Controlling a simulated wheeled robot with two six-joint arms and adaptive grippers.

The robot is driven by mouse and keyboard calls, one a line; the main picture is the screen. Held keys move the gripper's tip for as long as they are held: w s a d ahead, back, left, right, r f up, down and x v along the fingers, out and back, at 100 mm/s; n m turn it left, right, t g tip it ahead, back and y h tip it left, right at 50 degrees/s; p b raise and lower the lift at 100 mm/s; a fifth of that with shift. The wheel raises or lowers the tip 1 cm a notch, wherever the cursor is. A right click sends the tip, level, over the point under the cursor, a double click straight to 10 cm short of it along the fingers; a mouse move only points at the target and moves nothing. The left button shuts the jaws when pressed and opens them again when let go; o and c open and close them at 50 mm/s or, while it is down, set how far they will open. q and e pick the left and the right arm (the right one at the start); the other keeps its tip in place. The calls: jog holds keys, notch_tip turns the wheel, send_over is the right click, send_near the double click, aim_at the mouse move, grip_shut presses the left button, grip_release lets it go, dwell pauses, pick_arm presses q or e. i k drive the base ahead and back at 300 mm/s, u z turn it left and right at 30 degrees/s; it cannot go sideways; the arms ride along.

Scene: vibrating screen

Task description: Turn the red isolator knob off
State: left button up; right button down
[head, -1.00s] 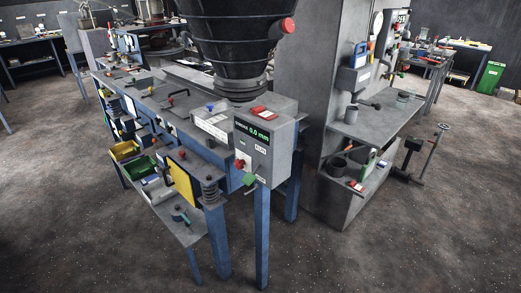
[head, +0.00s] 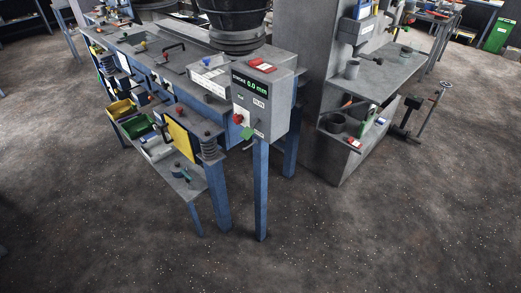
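The red isolator knob (head: 238,118) is on the front face of a grey control box (head: 275,95) at the corner of the vibrating screen. A green part (head: 247,132) sits just below and to the right of the knob. The box's display (head: 250,87) reads 0.0 mm in green. The knob is too small here to tell its exact setting. Neither of my grippers shows in the head view.
A blue leg (head: 261,190) stands under the box, with a spring (head: 209,148) and a yellow panel (head: 181,140) to its left. A grey column (head: 325,90) and shelf (head: 375,80) stand to the right. The floor (head: 330,240) in front is clear.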

aim_at(237, 119)
jog(key=z, duration=0.55)
jog(key=k, duration=0.65)
jog(key=u, duration=0.35)
jog(key=i, duration=0.95)
jog(key=u, duration=0.15)
